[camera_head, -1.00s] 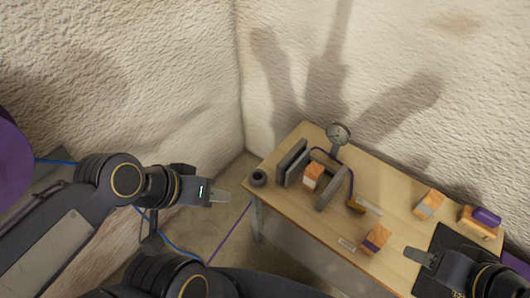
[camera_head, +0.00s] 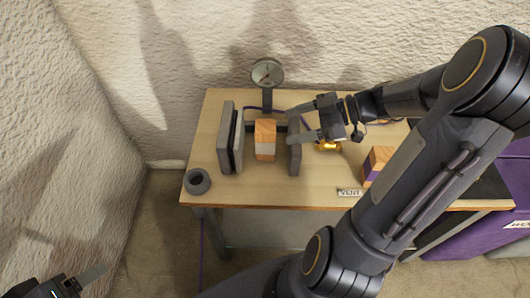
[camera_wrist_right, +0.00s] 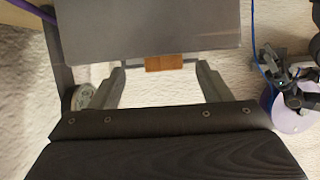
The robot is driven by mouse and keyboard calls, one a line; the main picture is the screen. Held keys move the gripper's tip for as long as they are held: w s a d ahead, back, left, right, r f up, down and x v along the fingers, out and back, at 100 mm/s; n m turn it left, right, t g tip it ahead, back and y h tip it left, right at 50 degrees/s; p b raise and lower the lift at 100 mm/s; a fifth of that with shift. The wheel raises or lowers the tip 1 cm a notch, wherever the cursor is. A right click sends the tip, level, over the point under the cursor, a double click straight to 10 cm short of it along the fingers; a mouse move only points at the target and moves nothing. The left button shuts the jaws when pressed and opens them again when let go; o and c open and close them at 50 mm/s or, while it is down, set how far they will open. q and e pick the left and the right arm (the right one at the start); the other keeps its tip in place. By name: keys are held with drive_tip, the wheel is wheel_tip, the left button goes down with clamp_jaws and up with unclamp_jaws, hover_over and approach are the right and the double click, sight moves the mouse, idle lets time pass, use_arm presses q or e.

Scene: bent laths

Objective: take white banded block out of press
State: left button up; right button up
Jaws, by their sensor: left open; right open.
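The white banded block (camera_head: 265,132), orange wood with a pale band, stands in the press between the doubled grey plate (camera_head: 230,142) on its left and a single grey plate (camera_head: 294,158) on its right. My right gripper (camera_head: 292,125) is open and empty, its fingers pointing left at the right plate, short of the block. Their height is hard to tell. In the right wrist view a dark plate (camera_wrist_right: 160,30) fills the top, and a strip of the block (camera_wrist_right: 164,63) shows below its edge between my fingers. My left gripper (camera_head: 92,277) is open at the lower left, far from the press.
A round gauge (camera_head: 267,72) on a post stands behind the press. A dark ring-shaped cup (camera_head: 198,181) sits at the table's left corner. A purple-banded block (camera_head: 378,163), a brass-coloured piece (camera_head: 327,145) and a VENT label (camera_head: 349,193) lie right of the press.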

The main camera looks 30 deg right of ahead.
sight(265, 130)
drive_tip(key=shift+w+a+f, duration=0.1)
drive_tip(key=shift+w+f, duration=0.15)
drive_tip(key=shift+f, duration=0.1)
drive_tip(key=w+a, duration=0.1)
drive_tip(key=a, duration=0.3)
drive_tip(key=w+a+f, duration=0.1)
drive_tip(key=shift+w+a+b, duration=0.3)
drive_tip(key=shift+a, duration=0.1)
drive_tip(key=shift+w+a+f, duration=0.15)
drive_tip(key=shift+w+a, duration=0.1)
drive_tip(key=shift+a, duration=0.05)
drive_tip(key=c, duration=1.2)
